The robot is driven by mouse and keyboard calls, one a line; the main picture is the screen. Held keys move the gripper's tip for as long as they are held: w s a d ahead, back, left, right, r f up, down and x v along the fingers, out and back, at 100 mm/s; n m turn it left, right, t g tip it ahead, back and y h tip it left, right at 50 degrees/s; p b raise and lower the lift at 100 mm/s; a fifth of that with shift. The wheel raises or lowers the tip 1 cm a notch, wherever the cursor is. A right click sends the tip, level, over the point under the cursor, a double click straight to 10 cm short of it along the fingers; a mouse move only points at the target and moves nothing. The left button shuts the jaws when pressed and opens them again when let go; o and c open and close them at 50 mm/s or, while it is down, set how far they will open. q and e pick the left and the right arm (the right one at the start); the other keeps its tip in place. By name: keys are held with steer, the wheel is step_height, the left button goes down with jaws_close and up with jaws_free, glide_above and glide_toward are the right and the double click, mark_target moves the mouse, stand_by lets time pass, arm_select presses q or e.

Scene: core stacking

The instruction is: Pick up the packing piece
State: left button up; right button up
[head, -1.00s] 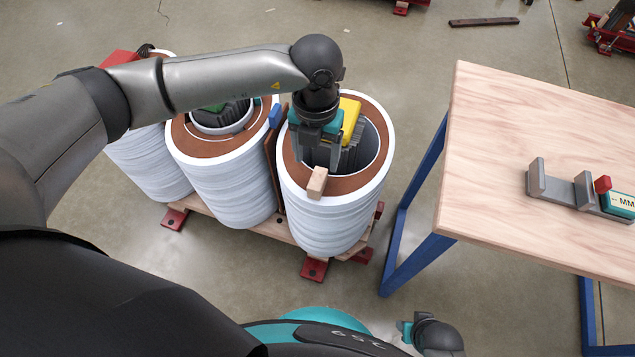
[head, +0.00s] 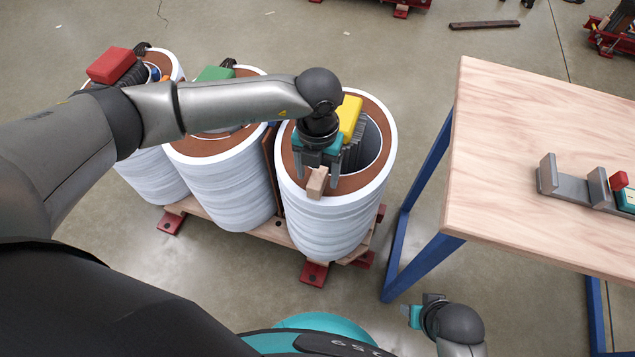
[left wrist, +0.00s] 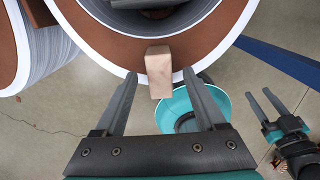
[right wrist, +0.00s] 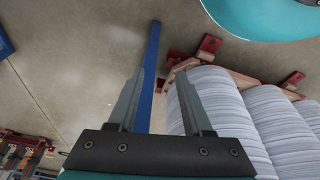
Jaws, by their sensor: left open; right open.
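The packing piece (head: 317,183) is a small light wooden block on the front part of the brown top ring of the right-hand coil (head: 345,222). In the left wrist view the block (left wrist: 159,72) lies across the ring's white rim, ahead of and between the fingertips. My left gripper (head: 318,180) points down over the block with its fingers apart, one towards each side; I cannot tell whether they touch it. In the left wrist view my left gripper (left wrist: 158,82) is open. My right gripper (right wrist: 163,78) is open and empty, low near the floor, away from the block.
A yellow block (head: 349,117) stands at the right coil's core opening. Two more coils stand to the left, with a green block (head: 214,74) and a red block (head: 112,65). A wooden table (head: 540,150) with a grey fixture (head: 575,184) is at right. Floor lies between.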

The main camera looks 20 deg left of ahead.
arm_select(q)
steer(key=shift+f+b, duration=0.4)
steer(key=shift+f, duration=0.8)
arm_select(e)
steer(key=shift+w+r, duration=0.3)
steer(key=shift+r, duration=0.25)
steer(key=shift+w+r, duration=0.25)
steer(key=shift+r, duration=0.3)
arm_select(q)
jaws_close()
arm_select(e)
steer(key=shift+a, duration=0.1)
